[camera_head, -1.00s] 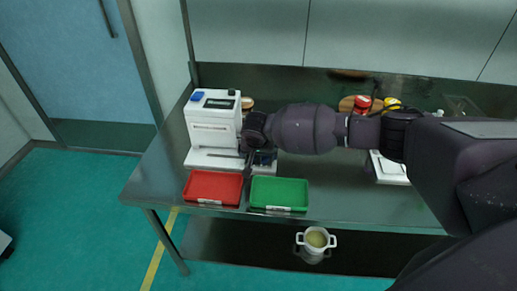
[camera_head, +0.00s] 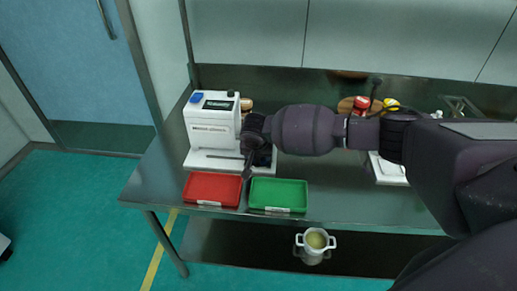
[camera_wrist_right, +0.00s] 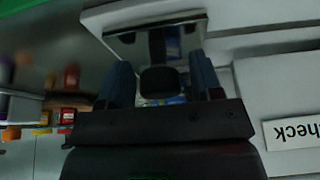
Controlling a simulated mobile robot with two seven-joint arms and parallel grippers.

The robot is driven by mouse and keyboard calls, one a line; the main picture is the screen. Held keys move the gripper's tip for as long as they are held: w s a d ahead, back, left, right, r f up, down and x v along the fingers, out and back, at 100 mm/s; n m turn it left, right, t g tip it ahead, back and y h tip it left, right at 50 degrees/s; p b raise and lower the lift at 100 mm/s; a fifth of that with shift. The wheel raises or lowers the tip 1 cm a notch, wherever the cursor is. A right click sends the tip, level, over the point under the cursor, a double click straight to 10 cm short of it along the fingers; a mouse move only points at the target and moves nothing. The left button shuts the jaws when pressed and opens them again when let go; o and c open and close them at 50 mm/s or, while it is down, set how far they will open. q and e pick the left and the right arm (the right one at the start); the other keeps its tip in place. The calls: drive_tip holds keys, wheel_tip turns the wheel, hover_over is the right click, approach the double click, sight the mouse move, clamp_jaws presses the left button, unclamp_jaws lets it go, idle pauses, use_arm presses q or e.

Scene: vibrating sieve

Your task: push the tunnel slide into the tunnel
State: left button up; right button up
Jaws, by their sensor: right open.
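The white machine (camera_head: 213,125), with a blue button and a dark display, stands at the left end of the table; I take it to hold the tunnel. My right gripper (camera_head: 249,168) is open at its right front side, pointing down. In the right wrist view its two bluish fingers (camera_wrist_right: 162,88) stand either side of a dark rounded block (camera_wrist_right: 158,79), with a gap showing. Beyond them is a shiny metal plate (camera_wrist_right: 127,38), possibly the tunnel slide; I cannot tell how far in it sits. My left gripper is not in view.
A red tray (camera_head: 212,188) and a green tray (camera_head: 278,194) lie in front of the machine, close below my right gripper. Red and yellow-topped containers (camera_head: 361,103) stand at the back. A white pot (camera_head: 315,241) is on the lower shelf.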

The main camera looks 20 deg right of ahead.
drive_tip(key=shift+w+a, duration=0.1)
drive_tip(key=shift+w+a, duration=0.5)
drive_tip(key=shift+a, duration=0.4)
drive_tip(key=shift+w+a, duration=0.45)
drive_tip(key=shift+a, duration=0.2)
drive_tip(key=shift+w+a+b, duration=0.3)
drive_tip(key=shift+w+a, duration=0.3)
drive_tip(key=shift+a, duration=0.4)
drive_tip(key=shift+w+a+b, duration=0.3)
drive_tip(key=shift+w+a, duration=0.25)
drive_tip(key=shift+a, duration=0.4)
drive_tip(key=shift+w+a+b, duration=0.3)
drive_tip(key=shift+w+a, duration=0.3)
drive_tip(key=shift+a, duration=0.4)
drive_tip(key=shift+w+a+b, duration=0.2)
drive_tip(key=shift+w+a, duration=0.2)
drive_tip(key=shift+a, duration=0.25)
drive_tip(key=shift+w+a+b, duration=0.2)
drive_tip(key=shift+w+a, duration=0.2)
drive_tip(key=shift+a, duration=0.2)
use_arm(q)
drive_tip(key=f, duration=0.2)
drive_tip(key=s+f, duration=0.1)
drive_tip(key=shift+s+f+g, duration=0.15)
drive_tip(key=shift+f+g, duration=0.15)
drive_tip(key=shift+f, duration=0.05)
use_arm(e)
drive_tip(key=o, duration=0.8)
drive_tip(key=shift+c, duration=0.2)
